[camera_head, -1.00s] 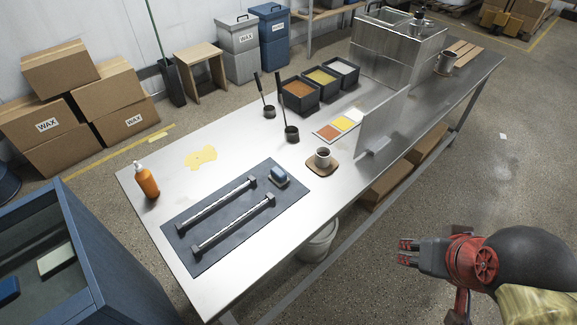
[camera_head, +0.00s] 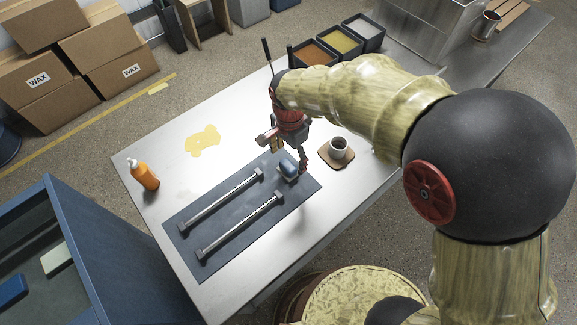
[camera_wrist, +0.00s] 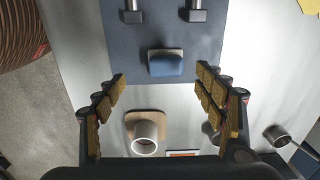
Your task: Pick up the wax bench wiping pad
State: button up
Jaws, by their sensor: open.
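A blue block-shaped pad with a pale base (camera_head: 288,172) lies on the dark mat (camera_head: 220,210) at its far right corner. In the wrist view the pad (camera_wrist: 165,65) sits on the mat, just beyond my fingertips and roughly centred between them. My gripper (camera_head: 285,150) is over the bench, close to the pad, with its fingers spread on either side. In the wrist view my gripper (camera_wrist: 162,76) is open and empty. It partly hides the pad in the head view; I cannot tell its exact height.
Two metal bars (camera_head: 222,203) lie on the mat. A cup (camera_head: 338,148) on a wooden coaster stands right of my gripper. An orange bottle (camera_head: 144,176) and a yellow wax patch (camera_head: 202,140) are on the left. Wax trays (camera_head: 315,55) stand behind. A blue cabinet (camera_head: 95,245) holds more pads.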

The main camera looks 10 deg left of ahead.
aim_at(288, 165)
jog(key=f, duration=0.2)
jog(key=shift+w+a+f+b, duration=0.1)
jog(key=shift+a+f+b, duration=0.2)
jog(key=shift+a+f, duration=0.1)
jog(key=f, duration=0.2)
jog(key=f+b, duration=0.1)
jog(key=w+f+b, duration=0.1)
jog(key=f, duration=0.1)
jog(key=shift+d+f, duration=0.1)
jog(key=shift+f, duration=0.2)
jog(key=shift+c, duration=1.1)
jog(key=c, duration=1)
